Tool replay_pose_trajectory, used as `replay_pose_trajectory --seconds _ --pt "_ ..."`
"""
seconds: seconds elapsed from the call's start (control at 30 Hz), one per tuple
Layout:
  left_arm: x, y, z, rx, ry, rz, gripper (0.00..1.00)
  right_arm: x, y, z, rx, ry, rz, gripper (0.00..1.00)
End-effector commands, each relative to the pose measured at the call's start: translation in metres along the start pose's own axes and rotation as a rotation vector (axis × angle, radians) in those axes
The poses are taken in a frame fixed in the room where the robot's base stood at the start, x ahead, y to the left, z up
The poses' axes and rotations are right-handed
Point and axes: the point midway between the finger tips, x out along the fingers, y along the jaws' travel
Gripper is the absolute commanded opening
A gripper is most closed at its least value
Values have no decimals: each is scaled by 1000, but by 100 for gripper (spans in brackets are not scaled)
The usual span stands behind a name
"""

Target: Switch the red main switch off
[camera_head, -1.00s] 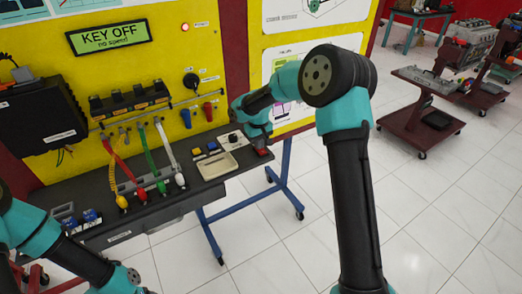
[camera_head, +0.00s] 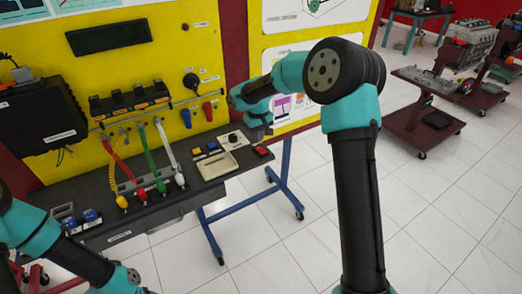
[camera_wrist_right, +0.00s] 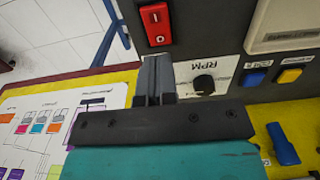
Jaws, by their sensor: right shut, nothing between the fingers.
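The red main switch (camera_head: 262,150) sits at the right end of the dark bench top. In the right wrist view the red switch (camera_wrist_right: 155,22) shows a rocker with an I mark at the top and an O mark at the bottom. I cannot tell from its shape which end is pressed. My right gripper (camera_wrist_right: 152,72) is shut and empty, its fingertips just below the switch in that view and apart from it. In the head view my right gripper (camera_head: 264,131) is small, above and behind the switch. My left gripper is out of view. The display (camera_head: 109,37) is dark.
The RPM knob (camera_wrist_right: 204,84) is right beside my right fingers. A blue button (camera_wrist_right: 255,77), a yellow button (camera_wrist_right: 289,75) and a beige tray (camera_head: 219,165) are close by.

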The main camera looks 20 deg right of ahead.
Motion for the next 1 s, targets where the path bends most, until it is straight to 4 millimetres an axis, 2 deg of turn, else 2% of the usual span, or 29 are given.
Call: replay_pose_trajectory --seconds 0.43,1.0 --pt "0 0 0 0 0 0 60 -26 0 0 0 1 0 0" --pt "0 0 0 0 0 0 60 -24 -1 -1 -24 7 2 0"
